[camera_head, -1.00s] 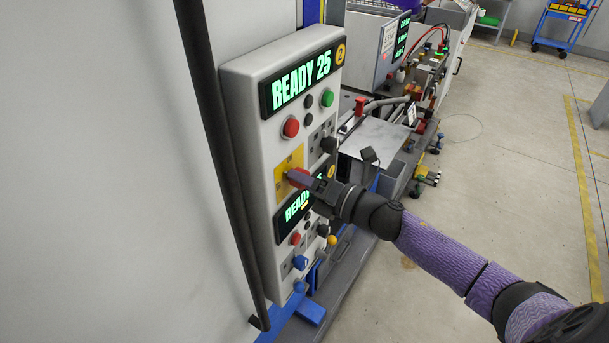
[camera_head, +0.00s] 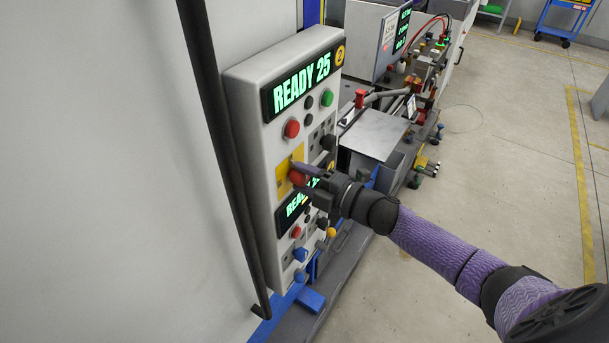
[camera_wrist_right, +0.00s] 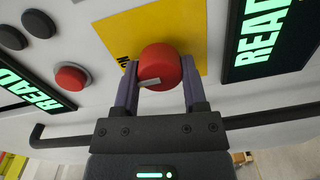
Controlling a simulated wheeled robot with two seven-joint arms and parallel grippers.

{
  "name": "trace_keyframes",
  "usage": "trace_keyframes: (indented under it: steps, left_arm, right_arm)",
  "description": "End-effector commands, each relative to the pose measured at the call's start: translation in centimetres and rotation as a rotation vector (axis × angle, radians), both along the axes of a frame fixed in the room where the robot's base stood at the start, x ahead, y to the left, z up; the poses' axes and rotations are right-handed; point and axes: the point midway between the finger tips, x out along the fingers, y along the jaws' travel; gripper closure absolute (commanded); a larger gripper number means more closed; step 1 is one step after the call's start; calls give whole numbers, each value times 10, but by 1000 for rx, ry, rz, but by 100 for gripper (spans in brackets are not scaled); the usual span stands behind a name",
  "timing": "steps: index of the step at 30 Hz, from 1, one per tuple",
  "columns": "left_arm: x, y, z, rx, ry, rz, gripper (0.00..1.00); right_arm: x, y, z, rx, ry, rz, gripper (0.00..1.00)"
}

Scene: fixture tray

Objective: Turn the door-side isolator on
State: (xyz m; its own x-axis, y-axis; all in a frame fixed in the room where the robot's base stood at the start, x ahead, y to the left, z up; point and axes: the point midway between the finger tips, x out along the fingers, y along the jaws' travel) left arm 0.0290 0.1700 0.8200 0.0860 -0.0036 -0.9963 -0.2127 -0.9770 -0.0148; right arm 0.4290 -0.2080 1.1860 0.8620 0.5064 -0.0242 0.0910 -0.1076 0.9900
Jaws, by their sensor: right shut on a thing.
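The isolator is a red rotary knob (camera_head: 297,179) on a yellow plate (camera_head: 282,184), on the front of a pale control panel (camera_head: 247,130). In the right wrist view the red knob (camera_wrist_right: 160,60) fills the gap between my fingers, over the yellow plate (camera_wrist_right: 190,20). A short pale mark on the knob lies roughly crosswise in that view, a little tilted. My right gripper (camera_wrist_right: 159,70) is shut on the knob, one finger on each side. In the head view the right gripper (camera_head: 301,172) partly covers the knob. My left gripper is not in view.
A green-lit READY 25 display (camera_head: 302,80) is above, with a red button (camera_head: 292,128) and a green button (camera_head: 327,98) under it. A second display (camera_head: 297,205) and several knobs are below. A dark vertical bar (camera_head: 215,120) runs along the panel's left.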

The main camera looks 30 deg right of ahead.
Motion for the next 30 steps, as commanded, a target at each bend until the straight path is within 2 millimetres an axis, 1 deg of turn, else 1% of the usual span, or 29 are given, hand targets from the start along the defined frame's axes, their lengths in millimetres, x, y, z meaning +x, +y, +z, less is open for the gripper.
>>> trace_keyframes:
  steps: [18, 19, 20, 21, 23, 24, 30]
  left_arm:
    - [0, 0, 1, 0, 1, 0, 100]
    - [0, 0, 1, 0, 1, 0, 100]
    - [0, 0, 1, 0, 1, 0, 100]
    - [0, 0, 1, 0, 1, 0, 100]
    - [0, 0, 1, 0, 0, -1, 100]
    - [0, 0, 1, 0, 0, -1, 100]
    - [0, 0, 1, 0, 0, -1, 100]
  right_arm:
    - [0, 0, -1, 29, 19, -1, 100]
    - [0, 0, -1, 29, 19, -1, 39]
    - [0, 0, -1, 29, 19, -1, 32]
    - [0, 0, -1, 29, 19, -1, 24]
    - [0, 0, -1, 28, 19, -1, 11]
    - [0, 0, -1, 28, 19, -1, 10]
    - [0, 0, 0, 28, 17, 0, 10]
